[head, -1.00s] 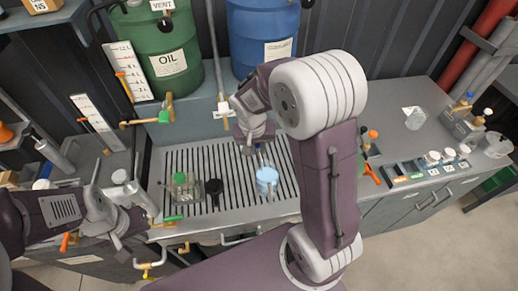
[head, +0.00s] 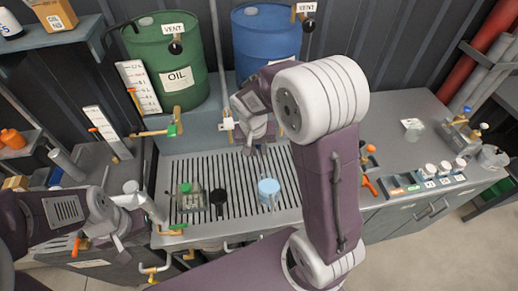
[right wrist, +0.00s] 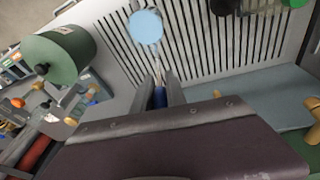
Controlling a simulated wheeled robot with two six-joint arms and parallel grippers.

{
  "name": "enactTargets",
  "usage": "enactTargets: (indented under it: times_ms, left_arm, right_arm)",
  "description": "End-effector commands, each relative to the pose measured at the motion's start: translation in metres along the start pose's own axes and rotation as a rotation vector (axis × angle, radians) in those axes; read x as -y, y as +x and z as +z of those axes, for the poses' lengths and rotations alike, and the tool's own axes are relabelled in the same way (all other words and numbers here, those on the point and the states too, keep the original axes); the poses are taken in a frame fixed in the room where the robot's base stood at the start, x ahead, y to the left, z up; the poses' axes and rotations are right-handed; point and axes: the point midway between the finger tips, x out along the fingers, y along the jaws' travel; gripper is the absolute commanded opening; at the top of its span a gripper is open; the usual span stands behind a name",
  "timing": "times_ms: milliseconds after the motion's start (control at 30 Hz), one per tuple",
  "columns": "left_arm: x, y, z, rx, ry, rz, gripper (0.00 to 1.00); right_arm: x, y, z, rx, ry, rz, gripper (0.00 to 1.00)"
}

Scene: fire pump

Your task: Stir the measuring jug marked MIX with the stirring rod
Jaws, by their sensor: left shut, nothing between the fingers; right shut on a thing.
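A clear measuring jug with light-blue contents (head: 268,188) stands on the slotted drain grate (head: 235,170). It also shows in the right wrist view (right wrist: 146,27). No MIX mark is legible. My right gripper (head: 258,146) is above and behind the jug in the head view. In the right wrist view it (right wrist: 161,92) is shut on the blue handle of the stirring rod (right wrist: 160,97). The thin rod points toward the jug's near side; I cannot tell whether its tip is inside. My left gripper (head: 118,241) is shut and empty at the sink's left front.
A green-capped container (head: 187,195) and a black round-topped item (head: 218,197) stand left of the jug on the grate. Green OIL (head: 178,60) and blue (head: 265,40) drums stand behind. Several white-topped items (head: 445,166) sit in a rack on the right counter.

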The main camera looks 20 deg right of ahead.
Motion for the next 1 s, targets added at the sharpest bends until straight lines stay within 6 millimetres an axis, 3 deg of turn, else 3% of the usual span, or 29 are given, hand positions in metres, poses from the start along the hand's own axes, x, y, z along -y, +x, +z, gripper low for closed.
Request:
enactTargets:
  times_ms: [567,1000]
  left_arm:
    - [0.0,-0.002,0.0,0.0,0.0,0.0,0.0]
    - [-0.001,-0.045,-0.005,0.0,0.0,0.0,0.0]
  right_arm:
    - [0.0,-0.002,-0.001,0.0,0.0,0.0,0.0]
    - [-0.005,-0.051,-0.011,-0.001,0.0,0.0,0.0]
